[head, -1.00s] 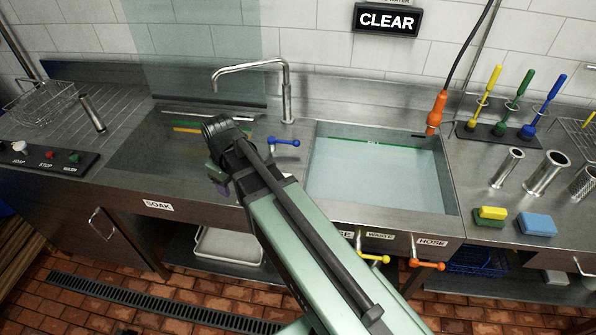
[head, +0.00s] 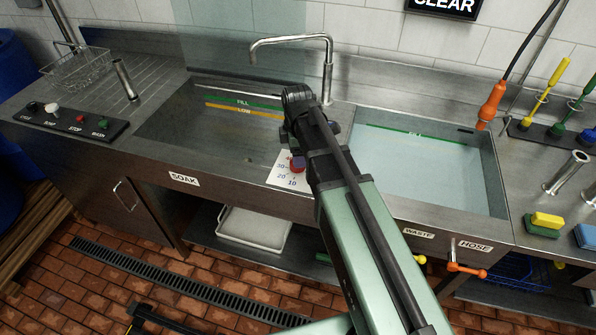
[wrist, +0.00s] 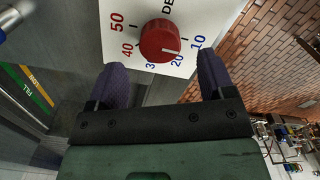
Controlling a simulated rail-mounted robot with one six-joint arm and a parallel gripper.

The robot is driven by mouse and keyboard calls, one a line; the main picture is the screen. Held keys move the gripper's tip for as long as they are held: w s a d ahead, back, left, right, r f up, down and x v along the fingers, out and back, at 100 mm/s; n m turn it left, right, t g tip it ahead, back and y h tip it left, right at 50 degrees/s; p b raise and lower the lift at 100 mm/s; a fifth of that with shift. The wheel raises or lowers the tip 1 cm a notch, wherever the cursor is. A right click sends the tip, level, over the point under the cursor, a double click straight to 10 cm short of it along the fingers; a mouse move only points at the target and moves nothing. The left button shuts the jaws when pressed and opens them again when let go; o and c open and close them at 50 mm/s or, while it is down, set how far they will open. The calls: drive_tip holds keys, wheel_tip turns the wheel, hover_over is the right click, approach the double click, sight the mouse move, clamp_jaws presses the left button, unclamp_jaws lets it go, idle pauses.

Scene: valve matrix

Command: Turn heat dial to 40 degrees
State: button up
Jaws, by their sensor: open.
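The heat dial is a red round knob (wrist: 160,41) on a white plate (wrist: 185,62) with numbers from 10 to 50. In the wrist view its white pointer mark appears to face near the 20. In the head view the red dial (head: 297,163) shows on the front rim of the soak sink, partly covered by my arm. My gripper (wrist: 162,64) is open. Its two purple fingers stand apart, one on each side of the dial's near side, with the dial ahead between them. Whether they touch the plate cannot be told. In the head view the fingers are mostly hidden.
The soak sink (head: 165,128) lies left of the dial, with a tall tap (head: 328,75) behind. A water-filled basin (head: 425,170) is to the right. A switch panel (head: 75,122) sits far left. An orange hose valve (head: 466,268) is on the front at right.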

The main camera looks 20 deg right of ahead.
wheel_tip(320, 180, down, 4)
drive_tip(key=shift+f+b, duration=0.1)
drive_tip(key=shift+b, duration=1.05)
drive_tip(key=shift+r, duration=0.2)
drive_tip(key=c, duration=0.9)
